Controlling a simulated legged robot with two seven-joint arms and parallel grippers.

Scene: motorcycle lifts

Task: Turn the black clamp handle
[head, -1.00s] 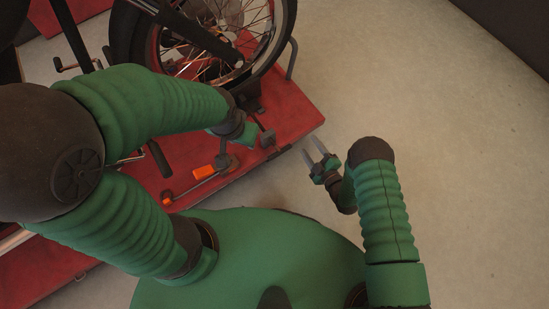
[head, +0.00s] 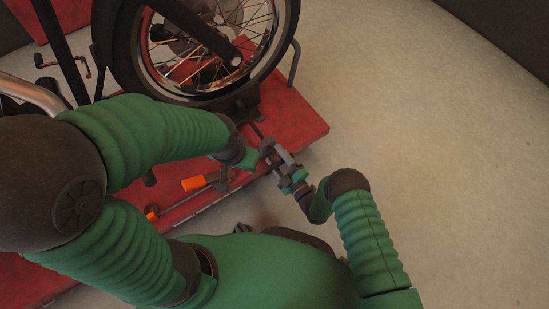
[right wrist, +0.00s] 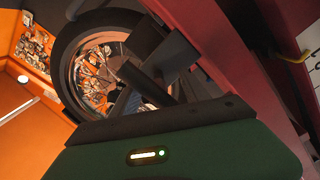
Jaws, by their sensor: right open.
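The black clamp handle (head: 266,146) is a dark block on a thin rod, below the motorcycle's front wheel in the head view. My right gripper (head: 276,153) is open, with its fingertips close beside the handle; I cannot tell whether they touch it. In the right wrist view, a dark block (right wrist: 171,57), likely the handle, shows just beyond the gripper's fingers (right wrist: 140,88). My left gripper (head: 238,158) hangs left of the handle above the red lift; its fingers are mostly hidden, so its opening is unclear.
The motorcycle wheel (head: 212,50) stands on the red lift (head: 300,118), behind the handle. A bent metal bar (head: 294,62) rises right of the wheel. The floor (head: 420,130) at the right is clear.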

